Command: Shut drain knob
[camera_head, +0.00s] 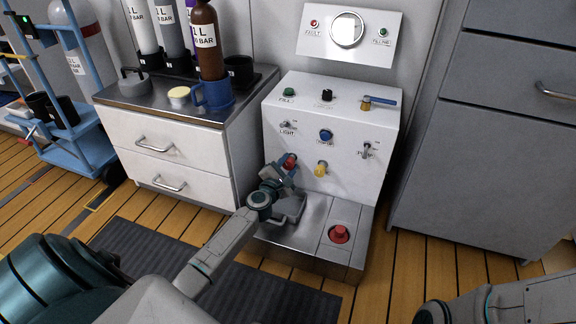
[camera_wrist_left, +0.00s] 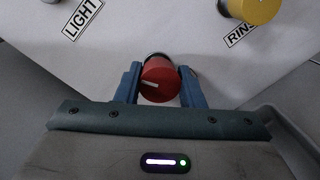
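The white fill panel (camera_head: 330,118) stands at the centre of the head view. A red knob (camera_head: 290,161) sits low on the left of its front; I take it for the drain knob, but no label for it is readable. In the left wrist view the red knob (camera_wrist_left: 161,84) has a white mark pointing sideways. My left gripper (camera_head: 287,170) is at this knob. In the left wrist view its blue fingers (camera_wrist_left: 160,80) flank the knob closely on both sides and appear to touch it. My right gripper is not in view; only part of the right arm shows.
A yellow knob (camera_head: 321,168) and a blue knob (camera_head: 326,135) are to the right. The light switch (camera_head: 286,125) is above. Below are a metal basin and a red button (camera_head: 339,233). A white drawer cabinet (camera_head: 170,160) stands left, a grey one (camera_head: 490,130) right.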

